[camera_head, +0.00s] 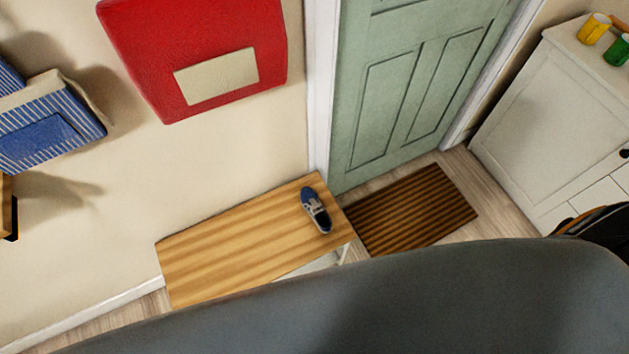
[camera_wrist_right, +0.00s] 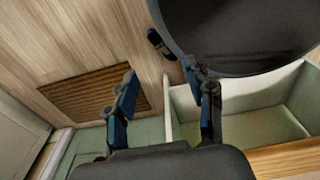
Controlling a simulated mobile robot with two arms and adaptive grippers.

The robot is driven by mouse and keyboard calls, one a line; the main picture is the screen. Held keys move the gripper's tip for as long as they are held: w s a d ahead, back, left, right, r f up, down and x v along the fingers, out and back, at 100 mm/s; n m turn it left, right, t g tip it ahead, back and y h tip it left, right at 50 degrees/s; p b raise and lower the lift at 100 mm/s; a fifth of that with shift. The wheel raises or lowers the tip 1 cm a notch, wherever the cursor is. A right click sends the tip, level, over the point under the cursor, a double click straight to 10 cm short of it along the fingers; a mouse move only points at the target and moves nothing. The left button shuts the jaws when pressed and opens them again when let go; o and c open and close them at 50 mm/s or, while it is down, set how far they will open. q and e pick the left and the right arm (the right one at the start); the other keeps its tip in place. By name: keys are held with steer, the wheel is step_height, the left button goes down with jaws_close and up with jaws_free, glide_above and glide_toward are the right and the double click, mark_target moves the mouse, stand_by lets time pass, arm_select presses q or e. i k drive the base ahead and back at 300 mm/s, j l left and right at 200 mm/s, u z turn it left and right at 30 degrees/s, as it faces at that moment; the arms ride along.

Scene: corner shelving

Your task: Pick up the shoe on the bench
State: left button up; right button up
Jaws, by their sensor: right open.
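The shoe (camera_head: 316,210), blue and grey with a pale sole edge, lies on the right end of the wooden bench (camera_head: 215,255) in the head view. Nothing holds it. In the right wrist view my right gripper (camera_wrist_right: 159,72) is open, with empty space between its two fingers. I cannot make out the shoe on the bench in that view. My left gripper is not in view.
A brown striped mat (camera_head: 415,210) lies before a green door (camera_head: 410,85); it also shows in the wrist view (camera_wrist_right: 90,93). A white cabinet (camera_head: 555,110) carries yellow (camera_head: 593,29) and green (camera_head: 616,50) cups. A red panel (camera_head: 200,35) hangs above the bench.

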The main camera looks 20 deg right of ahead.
mark_target(309, 202)
steer(key=k+l, duration=0.35)
steer(key=l, duration=0.2)
steer(key=k+l+u, duration=0.1)
steer(key=k+l, duration=0.3)
steer(key=l, duration=0.15)
steer(key=i+l, duration=0.1)
steer(key=l, duration=0.45)
steer(key=i+l+u, duration=0.15)
steer(key=l, duration=0.45)
steer(key=i+l, duration=0.3)
